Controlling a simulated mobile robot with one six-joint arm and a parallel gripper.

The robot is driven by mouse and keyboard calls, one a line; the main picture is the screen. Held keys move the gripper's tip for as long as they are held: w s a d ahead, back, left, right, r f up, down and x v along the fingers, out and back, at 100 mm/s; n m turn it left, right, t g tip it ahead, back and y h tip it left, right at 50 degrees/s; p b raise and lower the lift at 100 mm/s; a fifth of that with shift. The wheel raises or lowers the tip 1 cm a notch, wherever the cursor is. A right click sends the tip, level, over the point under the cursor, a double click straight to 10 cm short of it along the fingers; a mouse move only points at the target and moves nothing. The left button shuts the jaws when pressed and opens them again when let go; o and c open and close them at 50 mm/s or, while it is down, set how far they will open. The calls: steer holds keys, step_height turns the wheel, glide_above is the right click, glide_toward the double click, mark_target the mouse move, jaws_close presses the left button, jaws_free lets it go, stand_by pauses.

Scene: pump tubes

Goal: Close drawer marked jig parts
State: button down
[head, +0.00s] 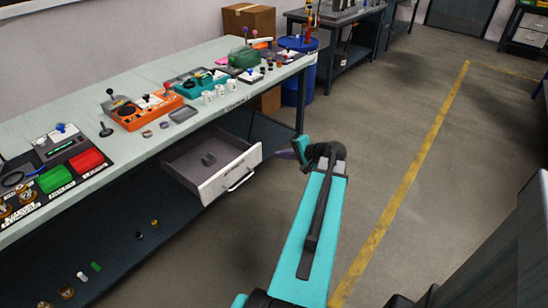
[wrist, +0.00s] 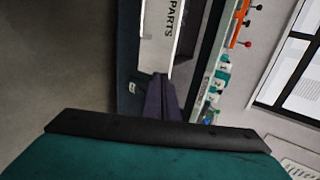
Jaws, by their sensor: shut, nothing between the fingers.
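In the wrist view the white front (wrist: 158,50) shows the word "PARTS", turned sideways. My gripper (head: 281,154) is shut and empty, just right of the drawer front in the head view. In the wrist view its dark purple fingers (wrist: 161,82) point at the front's near end. I cannot tell whether they touch it.
The pale workbench top (head: 150,70) above holds an orange device (head: 147,112), a teal device (head: 200,83), white cups and red and green bins. A blue barrel (head: 298,70) stands at the bench's far end. Small parts lie on the lower shelf. The floor to the right is clear.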

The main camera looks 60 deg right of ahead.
steer(key=p, duration=0.1)
glide_toward(253, 151)
steer(key=x, duration=0.5)
steer(key=shift+s+d+f, duration=0.1)
steer(key=shift+s+f, duration=0.15)
steer(key=shift+f, duration=0.15)
steer(key=shift+w, duration=0.7)
